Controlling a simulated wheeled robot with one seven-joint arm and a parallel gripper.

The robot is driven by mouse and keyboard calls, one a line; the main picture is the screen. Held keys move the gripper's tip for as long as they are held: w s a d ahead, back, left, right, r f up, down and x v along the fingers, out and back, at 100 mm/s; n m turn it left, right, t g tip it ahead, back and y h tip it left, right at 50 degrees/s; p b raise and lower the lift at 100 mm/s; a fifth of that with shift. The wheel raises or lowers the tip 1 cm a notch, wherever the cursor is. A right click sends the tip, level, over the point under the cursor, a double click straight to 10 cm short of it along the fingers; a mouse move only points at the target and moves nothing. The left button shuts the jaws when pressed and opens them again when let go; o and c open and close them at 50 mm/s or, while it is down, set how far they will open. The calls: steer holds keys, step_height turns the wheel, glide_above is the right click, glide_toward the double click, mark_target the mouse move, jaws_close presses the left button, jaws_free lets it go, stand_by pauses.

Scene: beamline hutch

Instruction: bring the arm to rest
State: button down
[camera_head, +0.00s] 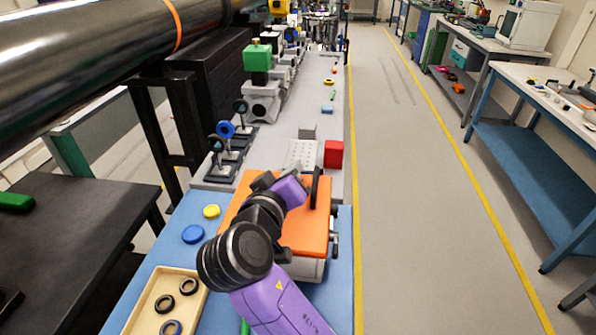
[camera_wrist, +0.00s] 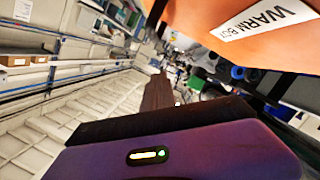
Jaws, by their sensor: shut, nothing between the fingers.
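My purple arm with black joints (camera_head: 240,255) reaches up from the bottom of the head view and bends over an orange-topped box (camera_head: 236,207). My gripper (camera_wrist: 158,92) shows in the wrist view as dark fingers together, with nothing between them. In the head view, the arm's end lies over the orange top, and the fingers are hard to make out.
A tan tray (camera_head: 143,315) with black rings, a blue disc (camera_head: 193,234) and a yellow disc (camera_head: 211,211) lie on the blue bench top left of the arm. A red block (camera_head: 333,154) and optics mounts stand beyond. The floor aisle (camera_head: 420,200) at right is clear.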

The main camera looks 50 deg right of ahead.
steer(key=p+v, duration=0.1)
steer(key=v, duration=0.6)
steer(key=shift+s+p, duration=0.25)
steer(key=shift+p, duration=0.05)
steer(key=shift+a+r, duration=0.1)
